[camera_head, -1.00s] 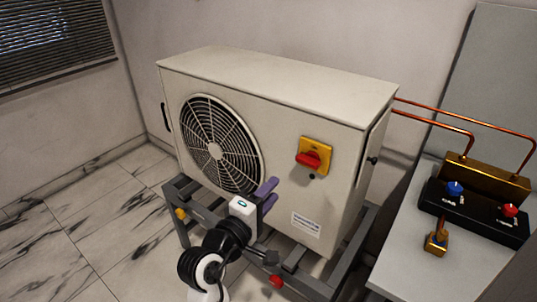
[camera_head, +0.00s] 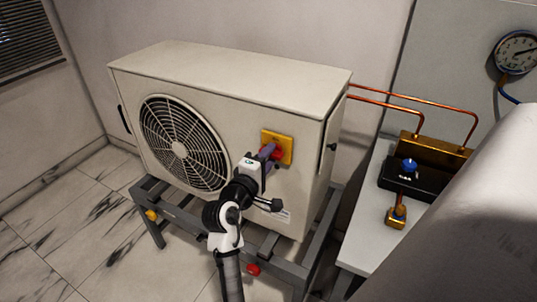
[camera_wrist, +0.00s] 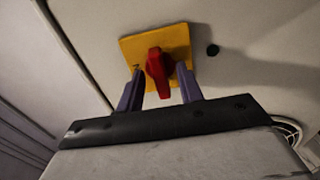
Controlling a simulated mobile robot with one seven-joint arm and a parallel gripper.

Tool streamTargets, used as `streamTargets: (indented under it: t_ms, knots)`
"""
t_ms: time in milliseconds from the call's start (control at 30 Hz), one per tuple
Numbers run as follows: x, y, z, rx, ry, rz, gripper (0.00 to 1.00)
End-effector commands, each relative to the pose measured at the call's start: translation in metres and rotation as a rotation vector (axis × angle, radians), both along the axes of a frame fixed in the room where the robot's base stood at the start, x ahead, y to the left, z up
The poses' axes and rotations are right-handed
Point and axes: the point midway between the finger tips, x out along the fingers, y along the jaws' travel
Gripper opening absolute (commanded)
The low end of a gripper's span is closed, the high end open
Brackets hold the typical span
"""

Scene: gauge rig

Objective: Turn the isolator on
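The isolator is a yellow square plate (camera_head: 286,148) with a red rotary handle (camera_head: 277,153), on the front of the cream outdoor unit (camera_head: 230,85), right of the fan grille. In the wrist view the yellow plate (camera_wrist: 176,41) and red handle (camera_wrist: 159,72) show near the top middle. My gripper (camera_head: 268,155) is at the isolator, with its purple fingers pointing at the handle. In the wrist view my gripper (camera_wrist: 160,92) is open, one finger on each side of the handle, with visible gaps. Whether the fingertips touch the plate is unclear.
The unit stands on a grey metal frame (camera_head: 172,215). To the right, a table (camera_head: 363,235) holds a manifold with a blue knob (camera_head: 409,165) and a brass fitting (camera_head: 396,217). Copper pipes (camera_head: 425,101) run to it. A gauge (camera_head: 516,52) hangs on the wall. Open floor lies left.

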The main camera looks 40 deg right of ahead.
Motion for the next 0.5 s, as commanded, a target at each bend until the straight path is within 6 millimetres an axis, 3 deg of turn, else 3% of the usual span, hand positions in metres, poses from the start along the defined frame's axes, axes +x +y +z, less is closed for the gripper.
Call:
streamTargets:
  t_ms: [333,500]
  knots:
    - [0.0017,-0.0038,-0.0001,-0.001,0.000,0.001,0.36]
    - [0.0016,-0.0036,-0.0001,-0.001,0.000,0.001,0.14]
